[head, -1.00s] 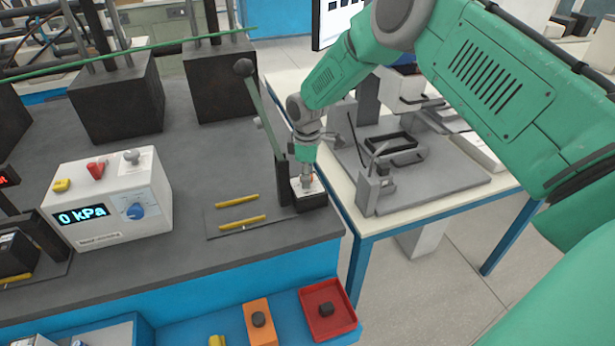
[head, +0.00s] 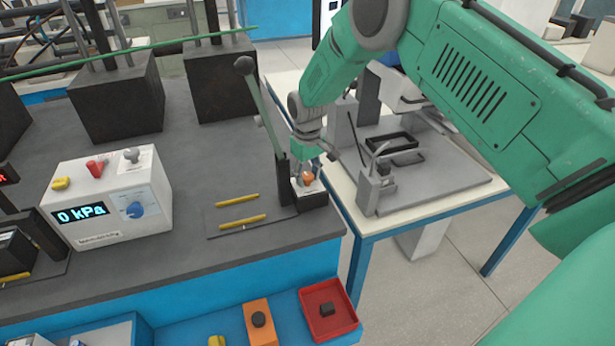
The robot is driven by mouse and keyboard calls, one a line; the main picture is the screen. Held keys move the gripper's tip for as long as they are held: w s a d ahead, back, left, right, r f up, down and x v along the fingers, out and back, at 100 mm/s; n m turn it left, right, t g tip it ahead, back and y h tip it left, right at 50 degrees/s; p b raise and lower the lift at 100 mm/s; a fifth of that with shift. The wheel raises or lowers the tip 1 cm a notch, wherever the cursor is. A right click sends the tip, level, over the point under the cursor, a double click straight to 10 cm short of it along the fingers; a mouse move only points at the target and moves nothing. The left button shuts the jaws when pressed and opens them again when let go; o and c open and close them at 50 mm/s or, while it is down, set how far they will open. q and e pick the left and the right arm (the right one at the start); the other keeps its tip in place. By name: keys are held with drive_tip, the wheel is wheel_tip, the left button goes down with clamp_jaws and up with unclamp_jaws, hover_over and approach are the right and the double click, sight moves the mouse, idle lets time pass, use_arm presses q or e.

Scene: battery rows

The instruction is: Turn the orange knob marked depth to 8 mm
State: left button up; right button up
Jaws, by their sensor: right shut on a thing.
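The orange knob (head: 307,177) shows small on top of the dark and white base of a lever press (head: 311,198) at the right edge of the dark bench. My right gripper (head: 306,172) reaches down from above and is shut on the knob. The gripper hides part of the knob, and the depth marks are too small to read. My left gripper is not in view.
The press's long lever (head: 262,115) rises just left of my right gripper. A white box reading 0 kPa (head: 108,204) stands to the left. Yellow rods (head: 240,221) lie on a dark plate between. A red tray (head: 343,323) sits below the bench front.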

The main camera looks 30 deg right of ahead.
sight(307, 174)
drive_tip(key=shift+w+r+m, duration=0.45)
drive_tip(key=shift+m, duration=0.35)
drive_tip(key=shift+d, duration=0.1)
drive_tip(key=o, duration=1.2)
drive_tip(key=shift+s+f, duration=0.15)
drive_tip(key=shift+s, duration=0.05)
wheel_tip(307, 174, up, 12)
drive_tip(key=shift+f, duration=0.1)
